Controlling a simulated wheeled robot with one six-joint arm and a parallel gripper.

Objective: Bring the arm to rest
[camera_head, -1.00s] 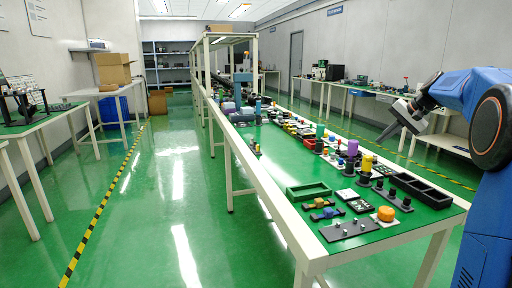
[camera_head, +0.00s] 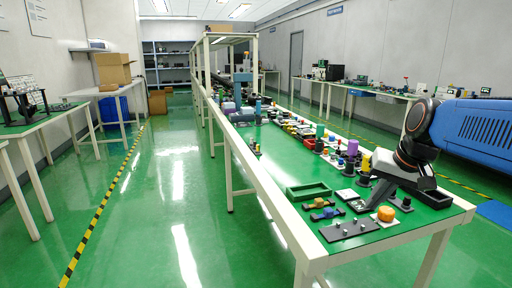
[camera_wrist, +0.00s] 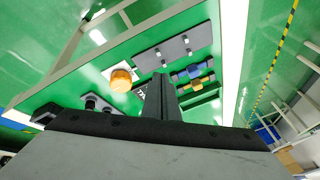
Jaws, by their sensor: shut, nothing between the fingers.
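My gripper (camera_head: 376,206) is at the near right end of the long green-topped table (camera_head: 326,262), at the end of my blue arm. It points down and to the left over the table's parts. Its fingers are shut with nothing between them. In the wrist view the shut fingers (camera_wrist: 162,98) stand over the tabletop, beside an orange round knob (camera_wrist: 121,79) on a white plate. The gripper's body hides part of the black tray (camera_head: 431,194) and nearby parts in the head view.
A grey plate with pegs (camera_head: 349,229), a green tray (camera_head: 308,191) and the orange knob (camera_head: 386,213) lie close by. Several small parts crowd the table further back. A side table (camera_head: 22,127) stands at the left. The green floor aisle (camera_head: 150,215) is clear.

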